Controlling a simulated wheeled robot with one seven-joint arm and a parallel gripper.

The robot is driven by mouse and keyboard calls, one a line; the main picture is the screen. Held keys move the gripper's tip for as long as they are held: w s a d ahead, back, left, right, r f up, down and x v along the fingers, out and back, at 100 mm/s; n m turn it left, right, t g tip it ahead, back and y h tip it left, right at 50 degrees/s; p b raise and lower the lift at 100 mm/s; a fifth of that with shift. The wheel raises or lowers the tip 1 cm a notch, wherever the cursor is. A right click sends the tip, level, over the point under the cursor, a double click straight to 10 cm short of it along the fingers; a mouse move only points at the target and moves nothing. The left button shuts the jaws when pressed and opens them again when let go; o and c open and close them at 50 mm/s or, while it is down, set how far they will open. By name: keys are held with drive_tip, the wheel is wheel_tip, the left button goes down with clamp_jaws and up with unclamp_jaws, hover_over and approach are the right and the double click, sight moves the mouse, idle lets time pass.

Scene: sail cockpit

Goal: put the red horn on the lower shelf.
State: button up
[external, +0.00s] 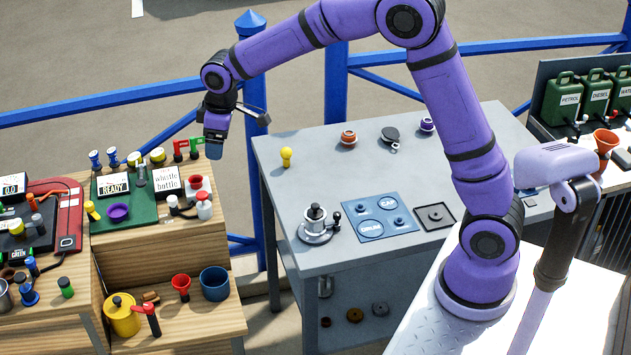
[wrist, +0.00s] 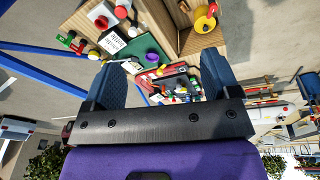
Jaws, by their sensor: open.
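My gripper (external: 214,148) hangs in the air at the back right corner of the wooden stand, pointing down. In the wrist view my gripper (wrist: 158,75) is open, with nothing between its fingers. A small red angled piece (external: 180,148) stands at the stand's back edge, left of my gripper, beside a similar green one (external: 195,145). A larger red-topped piece with a dark body (external: 148,315) and a red funnel-shaped piece (external: 181,284) stand on the lower wooden shelf (external: 205,323). I cannot tell for certain which red piece is the horn.
The upper wooden level holds a green mat (external: 135,212), lettered cards and several small items. A yellow pot (external: 122,314) and a blue cup (external: 214,283) occupy the lower shelf. The grey table (external: 330,190) stands to the right; blue railing (external: 80,109) runs behind.

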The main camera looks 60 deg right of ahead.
drive_tip(key=s+d+r+m+t, duration=0.1)
drive_tip(key=s+d+r, duration=0.2)
drive_tip(key=s+r, duration=0.5)
drive_tip(key=s+d+r+m+t, duration=0.15)
drive_tip(key=s+r, duration=0.35)
drive_tip(key=s, duration=0.8)
drive_tip(key=s+d+f+m, duration=0.1)
drive_tip(key=s, duration=0.9)
drive_tip(key=s+d+f+m, duration=0.1)
drive_tip(key=s+d+m, duration=0.1)
drive_tip(key=s, duration=0.8)
drive_tip(key=shift+s+d, duration=0.2)
drive_tip(key=shift+s, duration=0.05)
